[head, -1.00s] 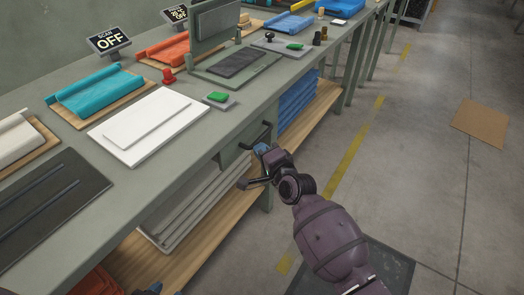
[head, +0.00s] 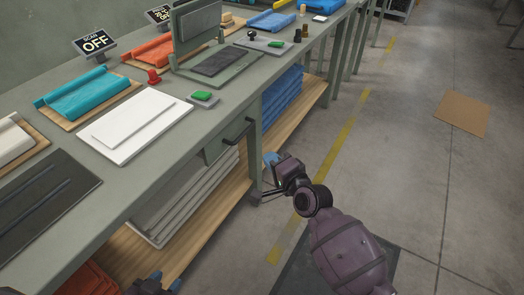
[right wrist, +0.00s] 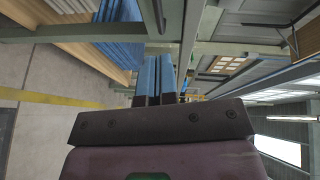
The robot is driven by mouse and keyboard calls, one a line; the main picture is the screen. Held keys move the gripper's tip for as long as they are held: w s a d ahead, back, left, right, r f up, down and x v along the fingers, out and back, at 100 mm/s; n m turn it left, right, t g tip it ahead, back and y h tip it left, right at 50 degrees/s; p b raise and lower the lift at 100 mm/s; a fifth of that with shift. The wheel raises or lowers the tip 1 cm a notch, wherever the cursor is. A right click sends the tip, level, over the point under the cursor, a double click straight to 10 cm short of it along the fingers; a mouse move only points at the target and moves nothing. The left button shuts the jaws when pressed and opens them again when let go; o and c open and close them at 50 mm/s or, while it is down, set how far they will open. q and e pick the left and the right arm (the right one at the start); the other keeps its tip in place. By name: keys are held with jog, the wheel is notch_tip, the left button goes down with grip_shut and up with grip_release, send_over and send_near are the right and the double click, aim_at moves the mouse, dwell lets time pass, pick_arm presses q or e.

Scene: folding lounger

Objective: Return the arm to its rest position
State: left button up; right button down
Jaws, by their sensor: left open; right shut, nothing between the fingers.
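My right arm comes up from the lower right of the head view. Its purple gripper (head: 270,159) is low beside the bench front, off the drawer's dark handle (head: 238,131) and touching nothing that I can see. In the right wrist view its two blue fingers (right wrist: 166,80) are together with nothing held between them. My left gripper (head: 160,285) shows only as dark and blue tips at the bottom edge of the head view; it is open, and most of it is cut off.
The long green workbench (head: 204,122) carries a white board (head: 135,127), a teal roll piece (head: 85,93) and a green button (head: 202,96). The shelf below (head: 190,240) holds white panels and blue stacks (head: 283,98). Open floor (head: 400,160) lies to the right, with cardboard (head: 462,113).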

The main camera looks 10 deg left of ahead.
pick_arm(q)
jog(key=shift+d+r, duration=0.1)
jog(key=shift+r, duration=0.25)
pick_arm(e)
jog(key=v, duration=0.2)
jog(key=shift+s+d+r, duration=0.1)
jog(key=shift+s+d, duration=0.15)
jog(key=shift+s, duration=0.05)
jog(key=s+d+r+n+t+h+p, duration=0.1)
jog(key=s+d+n+h, duration=0.2)
jog(key=d+n, duration=0.35)
jog(key=s+d+r+n+t+h+p, duration=0.1)
jog(key=s+d+n+t+h, duration=0.15)
jog(key=d, duration=0.65)
pick_arm(q)
notch_tip(320, 180, up, 4)
jog(key=p, duration=0.4)
jog(key=shift+s+r, duration=0.15)
pick_arm(e)
jog(key=s+d+f+g+h, duration=0.2)
jog(key=s+d+f+h, duration=0.1)
jog(key=s+d, duration=0.6)
jog(key=s+d+f+g+h, duration=0.2)
jog(key=s+d+f, duration=0.3)
jog(key=s+d, duration=0.5)
jog(key=s+h, duration=0.1)
jog(key=s, duration=0.5)
jog(key=shift+s+f+m, duration=0.15)
jog(key=shift+f+m, duration=0.15)
jog(key=shift+f, duration=0.05)
